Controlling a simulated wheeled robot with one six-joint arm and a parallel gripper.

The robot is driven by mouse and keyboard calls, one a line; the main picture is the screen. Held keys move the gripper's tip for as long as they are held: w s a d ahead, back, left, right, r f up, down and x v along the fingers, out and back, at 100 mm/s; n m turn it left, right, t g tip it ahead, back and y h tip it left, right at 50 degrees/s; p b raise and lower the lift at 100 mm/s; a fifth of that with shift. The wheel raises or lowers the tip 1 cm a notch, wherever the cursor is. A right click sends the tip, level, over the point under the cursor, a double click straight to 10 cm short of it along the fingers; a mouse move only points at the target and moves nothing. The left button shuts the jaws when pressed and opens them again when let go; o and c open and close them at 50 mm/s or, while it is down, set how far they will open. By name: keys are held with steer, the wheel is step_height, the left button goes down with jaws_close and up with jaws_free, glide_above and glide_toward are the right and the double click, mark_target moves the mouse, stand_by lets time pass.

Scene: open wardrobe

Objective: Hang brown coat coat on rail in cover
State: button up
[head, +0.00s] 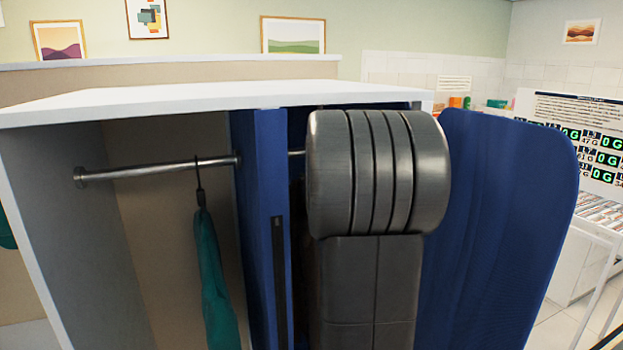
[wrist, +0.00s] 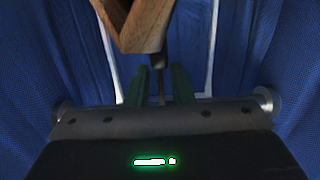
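In the wrist view, a wooden hanger (wrist: 138,22) fills the top middle, with its dark collar and thin metal stem pointing down between the fingers. My gripper (wrist: 162,80) has its two dark green fingers close on either side of that stem and appears shut on it. I cannot make out the brown coat in either view. The blue cover (head: 268,220) hangs in the wardrobe, and its blue cloth (wrist: 45,50) surrounds my gripper on both sides. The rail (head: 160,169) runs across under the wardrobe top and passes behind my arm. The gripper is hidden in the head view.
A teal coat (head: 213,275) hangs on a dark hanger on the rail, left of the cover. The wardrobe (head: 150,98) has a white top and a left side wall. A wide blue flap (head: 500,210) stands right of my arm.

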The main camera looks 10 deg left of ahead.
steer(key=o, duration=0.4)
steer(key=shift+f, duration=0.15)
steer(key=shift+c, duration=0.2)
steer(key=shift+f, duration=0.1)
steer(key=v, duration=1.4)
steer(key=shift+w+a, duration=0.1)
steer(key=shift+w, duration=0.05)
steer(key=x, duration=1.3)
